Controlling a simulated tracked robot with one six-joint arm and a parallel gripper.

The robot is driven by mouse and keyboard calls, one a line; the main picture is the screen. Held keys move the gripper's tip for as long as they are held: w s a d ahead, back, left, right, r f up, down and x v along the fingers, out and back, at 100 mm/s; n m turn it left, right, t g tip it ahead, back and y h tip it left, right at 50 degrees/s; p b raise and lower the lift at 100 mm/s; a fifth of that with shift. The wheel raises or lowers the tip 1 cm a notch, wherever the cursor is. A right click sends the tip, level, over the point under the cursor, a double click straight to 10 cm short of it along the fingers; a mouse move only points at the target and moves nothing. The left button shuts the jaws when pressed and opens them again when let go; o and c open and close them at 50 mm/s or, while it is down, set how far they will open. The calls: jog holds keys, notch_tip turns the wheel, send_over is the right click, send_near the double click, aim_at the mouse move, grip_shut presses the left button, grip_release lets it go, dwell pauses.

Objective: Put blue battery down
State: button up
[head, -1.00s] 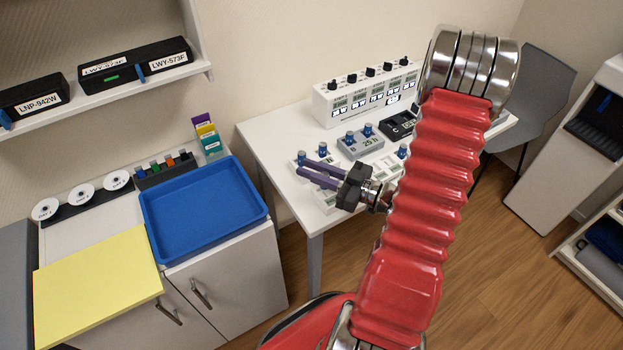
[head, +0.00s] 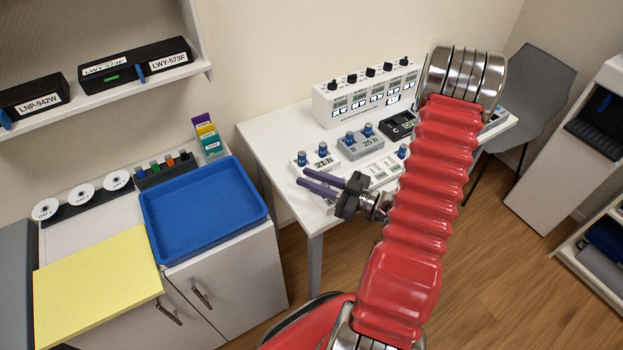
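My gripper (head: 301,177) has two purple fingers pointing left, above the front left edge of the white table (head: 262,128). The fingers are a little apart, and I see nothing between them. Small blue cylinders stand upright in pairs on a white unit (head: 313,163) and on a grey unit (head: 362,147), just behind the fingers. I cannot tell whether one of these is the blue battery. Another blue cylinder (head: 402,151) shows beside my red arm, which hides part of the table.
A white box with several black knobs (head: 366,92) stands at the table's back. An empty blue tray (head: 200,207) lies on the cabinet at left, beside a yellow board (head: 97,288) and a black rack of small coloured items (head: 165,170). A grey chair (head: 540,95) stands right.

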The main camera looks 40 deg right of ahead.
jog(key=o, duration=0.4)
jog(key=shift+c, duration=0.2)
jog(key=shift+f, duration=0.1)
jog(key=shift+s+d+f, duration=0.1)
jog(key=v, duration=1.3)
jog(key=shift+s, duration=0.3)
dwell(0.4)
